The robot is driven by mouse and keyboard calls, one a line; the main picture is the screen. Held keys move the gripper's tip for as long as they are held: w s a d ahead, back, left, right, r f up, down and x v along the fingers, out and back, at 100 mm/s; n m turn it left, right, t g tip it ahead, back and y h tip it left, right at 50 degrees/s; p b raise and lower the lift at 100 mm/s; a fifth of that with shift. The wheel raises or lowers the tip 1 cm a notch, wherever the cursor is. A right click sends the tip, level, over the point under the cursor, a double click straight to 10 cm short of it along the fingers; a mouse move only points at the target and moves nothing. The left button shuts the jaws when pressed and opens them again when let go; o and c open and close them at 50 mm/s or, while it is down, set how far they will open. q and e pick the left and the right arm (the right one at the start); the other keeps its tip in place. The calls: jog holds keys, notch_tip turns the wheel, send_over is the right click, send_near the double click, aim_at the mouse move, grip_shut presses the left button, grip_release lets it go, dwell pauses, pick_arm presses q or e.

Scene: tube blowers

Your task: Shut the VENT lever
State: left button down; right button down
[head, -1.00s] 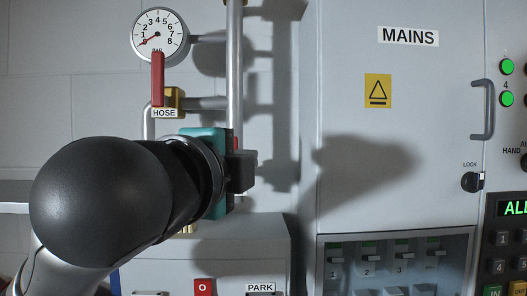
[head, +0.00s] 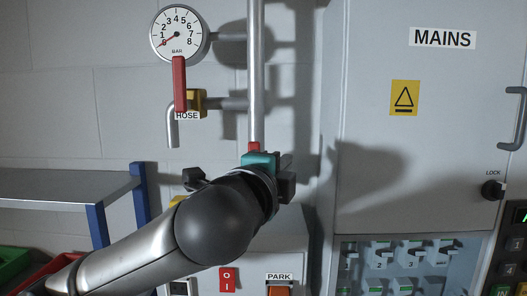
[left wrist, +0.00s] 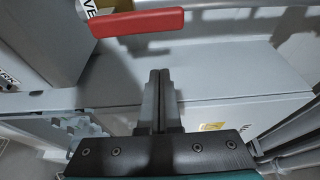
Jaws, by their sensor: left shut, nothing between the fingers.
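The VENT lever is a red bar (left wrist: 137,22) across the top of the left wrist view, with a partly cut-off label reading "VE" (left wrist: 88,8) by its left end. In the head view only a small red piece (head: 254,147), perhaps its end, shows above my gripper. My left gripper (left wrist: 160,74) is shut and empty. Its fingertips point toward the lever and appear just below it in the wrist view; I cannot tell whether they touch. In the head view my left gripper (head: 260,162) is in front of the vertical pipe, its fingers hidden. My right gripper is not in view.
The HOSE valve with its red handle (head: 179,84) hangs below the pressure gauge (head: 179,33). The vertical pipe (head: 256,70) runs beside the grey MAINS cabinet (head: 440,125). A PARK box (head: 290,245) stands below. A metal shelf (head: 65,187) is at left.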

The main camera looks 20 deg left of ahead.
pick_arm(q)
jog(key=shift+w+a+p, duration=0.25)
jog(key=shift+a+p, duration=0.05)
jog(key=shift+a, duration=0.65)
jog(key=shift+w+a+p, duration=0.2)
jog(key=shift+a+p, duration=0.05)
jog(key=shift+a, duration=0.65)
